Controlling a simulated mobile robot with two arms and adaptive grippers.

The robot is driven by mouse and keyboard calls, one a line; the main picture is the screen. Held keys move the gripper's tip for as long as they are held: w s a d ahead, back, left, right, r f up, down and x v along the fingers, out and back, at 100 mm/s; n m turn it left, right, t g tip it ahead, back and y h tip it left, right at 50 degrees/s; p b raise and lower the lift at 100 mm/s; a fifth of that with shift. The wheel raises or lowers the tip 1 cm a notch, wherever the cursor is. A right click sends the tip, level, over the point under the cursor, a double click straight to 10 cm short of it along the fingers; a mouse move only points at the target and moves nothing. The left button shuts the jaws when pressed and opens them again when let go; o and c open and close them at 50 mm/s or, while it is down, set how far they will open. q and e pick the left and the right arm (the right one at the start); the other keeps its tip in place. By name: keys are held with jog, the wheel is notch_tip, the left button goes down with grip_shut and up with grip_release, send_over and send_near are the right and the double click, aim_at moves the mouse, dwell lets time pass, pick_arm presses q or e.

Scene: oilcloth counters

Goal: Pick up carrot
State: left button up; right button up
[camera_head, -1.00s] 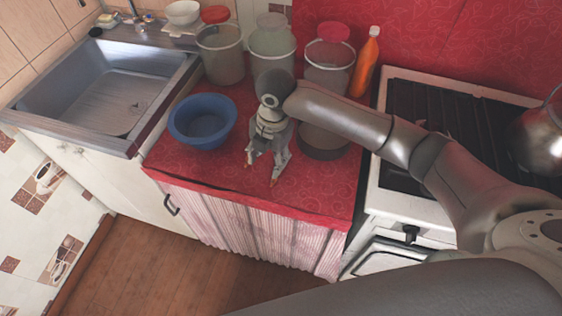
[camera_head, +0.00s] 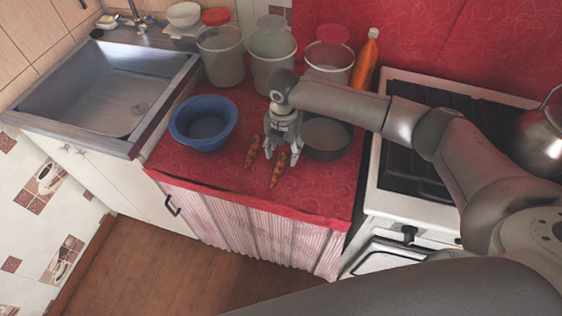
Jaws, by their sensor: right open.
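Two mottled orange carrots lie on the red oilcloth counter (camera_head: 215,178). One carrot (camera_head: 253,151) is to the left of my right gripper (camera_head: 281,158); the other carrot (camera_head: 278,171) is at the gripper's fingertips, towards the counter's front edge. My right gripper points down with its fingers spread, open and empty. Its fingers partly overlap the upper end of the nearer carrot, and I cannot tell if they touch it. My left gripper is not in view.
A blue bowl (camera_head: 203,141) stands left of the carrots, and a dark round pan (camera_head: 326,154) close right of the gripper. Several clear lidded containers and an orange bottle (camera_head: 366,58) stand behind. The sink (camera_head: 100,95) is left, the stove (camera_head: 392,203) right. The front-left counter is clear.

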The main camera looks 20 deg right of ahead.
jog(key=shift+f, duration=1.4)
jog(key=c, duration=1)
jog(key=shift+r, duration=0.15)
jog(key=shift+w+r, duration=0.1)
jog(key=shift+r, duration=0.55)
jog(key=s+a+r+b, duration=0.1)
jog(key=s+a+r, duration=0.1)
jog(key=s+r, duration=0.3)
jog(key=s+a+r, duration=0.2)
jog(key=s+r, duration=0.4)
jog(key=s, duration=0.2)
jog(key=shift+s+a+r+b, duration=0.2)
jog(key=shift+a+r+b, duration=0.1)
jog(key=shift+b, duration=0.1)
